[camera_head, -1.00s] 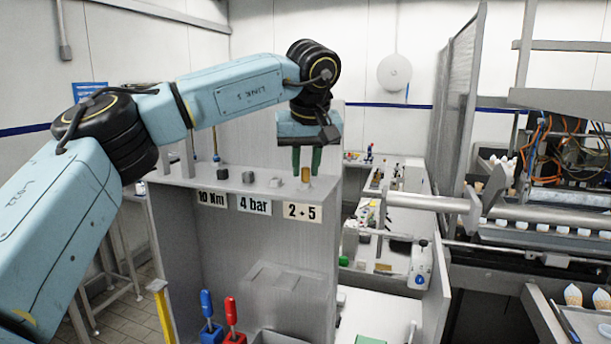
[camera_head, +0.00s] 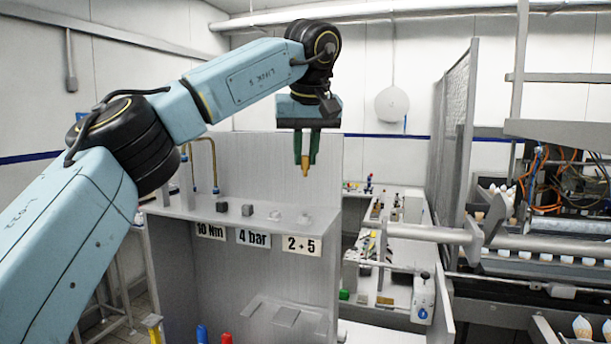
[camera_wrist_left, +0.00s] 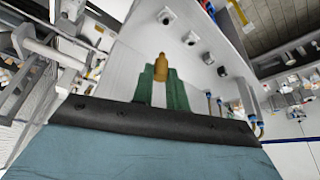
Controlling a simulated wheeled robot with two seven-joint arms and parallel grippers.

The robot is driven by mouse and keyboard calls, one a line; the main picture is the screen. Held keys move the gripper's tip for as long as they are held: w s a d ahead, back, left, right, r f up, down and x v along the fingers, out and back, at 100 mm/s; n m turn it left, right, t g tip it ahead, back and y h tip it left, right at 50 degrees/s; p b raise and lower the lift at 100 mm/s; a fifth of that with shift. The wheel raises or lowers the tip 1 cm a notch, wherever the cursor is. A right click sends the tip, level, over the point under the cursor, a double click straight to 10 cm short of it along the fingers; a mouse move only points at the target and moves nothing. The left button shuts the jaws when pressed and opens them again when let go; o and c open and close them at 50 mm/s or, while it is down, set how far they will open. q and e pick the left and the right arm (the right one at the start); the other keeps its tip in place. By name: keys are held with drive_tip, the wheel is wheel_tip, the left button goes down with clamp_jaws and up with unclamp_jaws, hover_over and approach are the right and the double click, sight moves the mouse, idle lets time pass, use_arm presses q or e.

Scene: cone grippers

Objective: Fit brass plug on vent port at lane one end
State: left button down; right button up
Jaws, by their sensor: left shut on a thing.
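The brass plug (camera_head: 305,165) is held between the green fingers of my left gripper (camera_head: 306,160). It hangs above the grey shelf (camera_head: 235,212), over the "2 + 5" label (camera_head: 302,245), clear of the surface. In the left wrist view the plug (camera_wrist_left: 161,66) sticks out past the two green fingertips (camera_wrist_left: 161,72). A small grey holder (camera_head: 303,219) stands on the shelf below it. I cannot make out which part is the vent port. My right gripper is not in view.
More grey blocks stand above the "10 Nm" (camera_head: 210,231) and "4 bar" (camera_head: 253,237) labels. A panel rises behind the shelf. A lower white bench (camera_head: 400,250) with small parts lies to the right, then a mesh guard (camera_head: 455,140) and machinery with rails.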

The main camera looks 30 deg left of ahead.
use_arm(q)
drive_tip(key=shift+r, duration=3.1)
